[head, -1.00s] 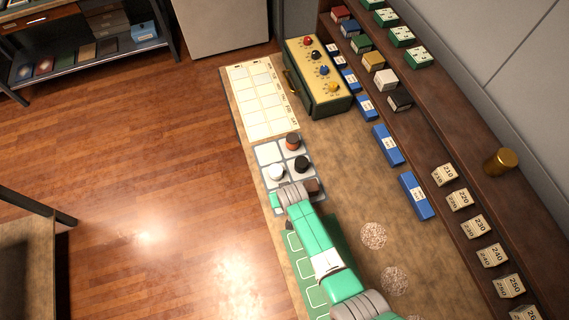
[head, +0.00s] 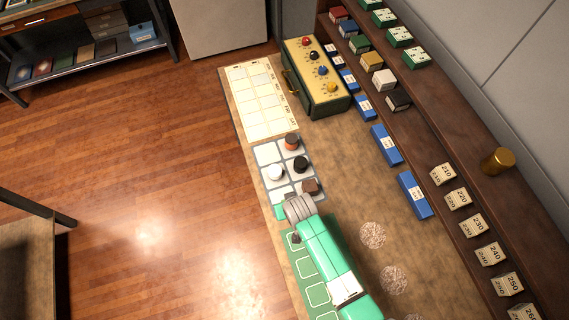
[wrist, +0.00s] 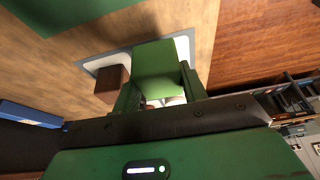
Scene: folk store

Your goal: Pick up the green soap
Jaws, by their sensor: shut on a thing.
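The green soap (wrist: 156,57) is a plain green block between the two fingers of my gripper (wrist: 158,82) in the wrist view. My gripper is shut on it. In the head view my gripper (head: 283,212) is at the near end of the white-celled tray (head: 267,153), and only a small green edge shows by it. My arm hides most of the soap there. I cannot tell how far the soap is above the tray. A brown block (head: 310,186) stands on the tray beside it, also seen in the wrist view (wrist: 111,82).
The tray also holds a white piece (head: 276,172), a black piece (head: 300,164) and an orange-and-dark piece (head: 292,142). A green mat with outlined cells (head: 304,267) lies partly under my arm. Blue boxes (head: 414,195) line the right side. The counter's middle (head: 345,175) is clear.

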